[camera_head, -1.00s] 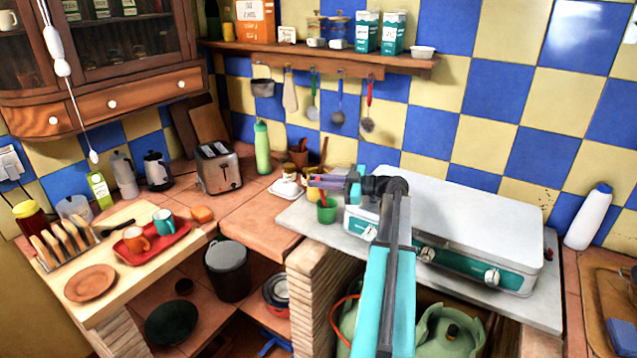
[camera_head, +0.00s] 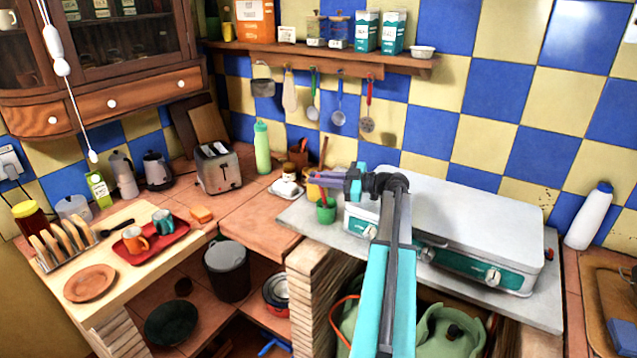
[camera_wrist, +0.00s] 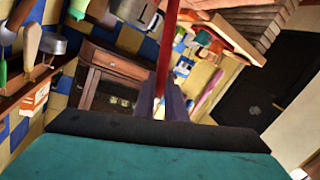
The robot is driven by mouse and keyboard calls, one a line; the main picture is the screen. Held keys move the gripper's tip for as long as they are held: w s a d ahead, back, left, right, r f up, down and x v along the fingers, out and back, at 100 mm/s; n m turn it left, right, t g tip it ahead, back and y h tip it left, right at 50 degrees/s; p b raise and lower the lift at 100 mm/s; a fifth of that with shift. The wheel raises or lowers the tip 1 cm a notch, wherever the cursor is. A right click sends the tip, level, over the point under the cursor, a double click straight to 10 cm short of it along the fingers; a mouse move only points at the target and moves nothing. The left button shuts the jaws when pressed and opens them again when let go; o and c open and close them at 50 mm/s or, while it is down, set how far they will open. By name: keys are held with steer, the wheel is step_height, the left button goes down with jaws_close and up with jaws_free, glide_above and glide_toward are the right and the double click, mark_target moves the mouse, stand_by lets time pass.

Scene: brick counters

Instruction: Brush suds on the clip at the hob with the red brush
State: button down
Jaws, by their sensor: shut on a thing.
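My gripper (camera_head: 318,178) is above the green pot (camera_head: 326,211) beside the hob (camera_head: 440,212). In the wrist view my gripper (camera_wrist: 163,106) is shut on a thin red handle, taken to be the red brush (camera_wrist: 168,45). In the head view a small bit of red (camera_head: 322,201) shows at the pot's mouth, just below the fingers. The brush's bristles are hidden, and I cannot tell whether they are still inside the pot. The clip at the hob cannot be made out. No suds can be made out.
Jars and a white dish (camera_head: 287,189) stand left of the pot. A white bottle (camera_head: 588,215) stands right of the hob. Utensils hang below the shelf (camera_head: 320,55) behind. Green gas cylinders (camera_head: 448,335) and an orange hose (camera_head: 338,312) are below the counter.

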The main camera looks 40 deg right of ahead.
steer(key=shift+r+b, duration=0.6)
steer(key=shift+r, duration=2.5)
step_height(320, 180, up, 6)
steer(key=b, duration=0.2)
steer(key=w+a+f+n+g+y, duration=0.1)
steer(key=w+a+f, duration=0.25)
steer(key=a, duration=0.45)
steer(key=w+a+f+n+g+y+p, duration=0.1)
steer(key=w+a+f+y, duration=0.2)
steer(key=a, duration=0.5)
steer(key=w+a+f+n+g, duration=0.15)
steer(key=w+a+f, duration=0.25)
steer(key=a, duration=0.4)
steer(key=s+a+f, duration=0.2)
steer(key=a+f, duration=0.2)
steer(key=a, duration=0.4)
steer(key=s+a+f+n+g+y, duration=0.1)
steer(key=a+f, duration=0.3)
steer(key=a, duration=0.5)
steer(key=s+a+f+n+p, duration=0.1)
steer(key=s+a+f, duration=0.2)
steer(key=a, duration=0.5)
steer(key=shift+s+a+f+y, duration=0.3)
steer(key=shift+f+y, duration=0.1)
steer(key=shift+f, duration=0.35)
steer(key=shift+g, duration=0.25)
